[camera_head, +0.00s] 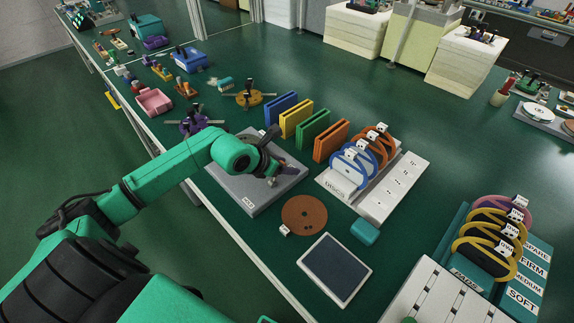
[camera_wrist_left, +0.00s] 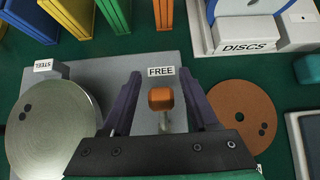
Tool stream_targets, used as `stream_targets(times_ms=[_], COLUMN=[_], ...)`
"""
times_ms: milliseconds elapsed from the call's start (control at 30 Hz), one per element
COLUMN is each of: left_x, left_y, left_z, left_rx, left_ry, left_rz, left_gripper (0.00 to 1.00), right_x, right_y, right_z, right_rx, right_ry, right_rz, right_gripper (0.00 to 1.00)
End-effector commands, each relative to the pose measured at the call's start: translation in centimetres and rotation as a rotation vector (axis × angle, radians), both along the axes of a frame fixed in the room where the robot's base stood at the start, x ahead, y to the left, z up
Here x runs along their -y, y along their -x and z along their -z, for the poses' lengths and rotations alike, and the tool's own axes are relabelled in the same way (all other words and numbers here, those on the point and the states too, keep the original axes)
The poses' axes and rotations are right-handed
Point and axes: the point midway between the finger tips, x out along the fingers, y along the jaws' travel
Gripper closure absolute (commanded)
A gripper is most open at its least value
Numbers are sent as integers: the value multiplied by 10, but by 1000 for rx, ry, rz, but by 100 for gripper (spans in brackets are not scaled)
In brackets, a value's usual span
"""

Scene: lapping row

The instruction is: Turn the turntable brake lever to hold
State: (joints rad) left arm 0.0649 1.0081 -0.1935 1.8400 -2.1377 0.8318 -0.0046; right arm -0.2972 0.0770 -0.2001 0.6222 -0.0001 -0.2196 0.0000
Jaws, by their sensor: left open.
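The turntable unit is a grey box (camera_head: 247,190) at the table's near edge in the head view, partly covered by my left arm. Its brake lever has an orange knob (camera_wrist_left: 160,98) on a pale stem in the left wrist view. A white FREE label (camera_wrist_left: 161,71) lies just beyond the knob. A silver disc (camera_wrist_left: 45,130) is at the left of the unit. My left gripper (camera_head: 276,172) is over the box. Its open purple fingers (camera_wrist_left: 161,82) stand either side of the knob, with gaps visible on both sides. My right gripper is not in view.
A brown disc (camera_head: 305,215) lies right of the box, near a dark pad (camera_head: 334,268) and a teal block (camera_head: 365,232). An orange upright panel (camera_head: 331,142) and others stand behind. The DISCS rack (camera_head: 340,186) is to the right.

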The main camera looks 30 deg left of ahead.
Motion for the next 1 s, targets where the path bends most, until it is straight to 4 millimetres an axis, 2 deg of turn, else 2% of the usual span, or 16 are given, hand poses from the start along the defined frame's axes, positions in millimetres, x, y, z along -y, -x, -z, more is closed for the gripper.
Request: stream_targets(times_ms=[267, 300, 433, 467, 1000], left_x=[2, 2, 2, 2, 2], left_y=[-4, -4, -4, -4, -4], left_z=[5, 5, 4, 4, 4], left_rx=[-1, -1, -1, -1, 0], left_ry=[-1, -1, -1, -1, 0], left_rz=[2, 2, 2, 2, 1], left_gripper=[40, 44, 94, 100, 100], right_x=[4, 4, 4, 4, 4], right_y=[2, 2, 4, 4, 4], right_z=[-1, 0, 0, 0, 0], right_rx=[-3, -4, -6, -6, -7], right_ry=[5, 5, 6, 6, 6], right_rz=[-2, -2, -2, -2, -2], right_gripper=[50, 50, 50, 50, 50])
